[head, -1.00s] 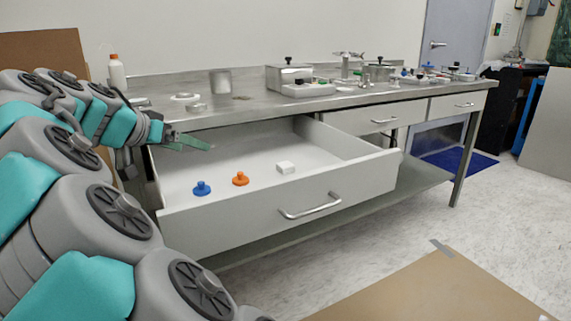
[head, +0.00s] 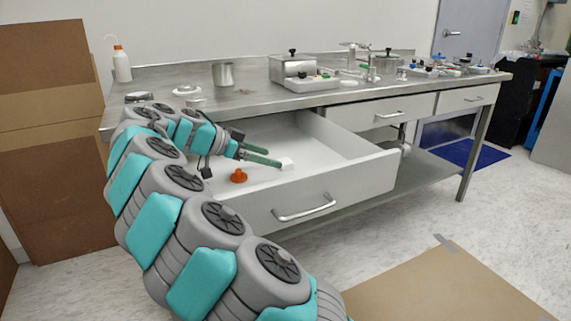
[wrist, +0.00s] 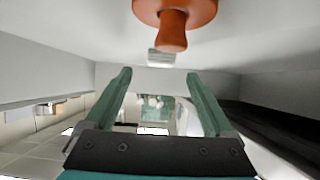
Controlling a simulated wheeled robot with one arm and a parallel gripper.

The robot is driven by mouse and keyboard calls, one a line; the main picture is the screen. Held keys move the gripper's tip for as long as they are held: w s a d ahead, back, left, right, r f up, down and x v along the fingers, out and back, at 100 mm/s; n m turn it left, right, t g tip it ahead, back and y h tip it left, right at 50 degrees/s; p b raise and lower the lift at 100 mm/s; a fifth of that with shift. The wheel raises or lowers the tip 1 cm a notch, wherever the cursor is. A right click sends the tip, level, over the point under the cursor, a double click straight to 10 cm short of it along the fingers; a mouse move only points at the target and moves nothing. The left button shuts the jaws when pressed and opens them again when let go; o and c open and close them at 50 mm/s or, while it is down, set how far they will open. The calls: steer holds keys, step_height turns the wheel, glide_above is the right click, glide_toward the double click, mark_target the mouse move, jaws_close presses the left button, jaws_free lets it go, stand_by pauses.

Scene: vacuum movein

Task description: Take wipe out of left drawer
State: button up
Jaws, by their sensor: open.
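The left drawer (head: 358,183) is pulled open under the metal bench. A small white block, which looks like the wipe (head: 287,164), lies on the drawer floor; it also shows in the wrist view (wrist: 161,58), beyond my fingertips. My gripper (head: 272,158) is inside the drawer area with its green fingers pointing at the white block. In the wrist view the fingers (wrist: 159,75) are spread apart with nothing between them. In the head view the fingertips appear very close to the block; I cannot tell whether they touch it.
An orange knobbed piece (head: 239,176) lies in the drawer near my gripper and looms large in the wrist view (wrist: 174,20). My arm covers the drawer's left part. The benchtop (head: 250,100) holds a pot, a cup and trays. A cardboard sheet (head: 440,285) lies on the floor.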

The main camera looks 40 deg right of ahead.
mark_target(282, 161)
steer(key=x, duration=0.5)
steer(key=shift+w, duration=0.1)
steer(key=shift+c, duration=0.4)
jaws_close()
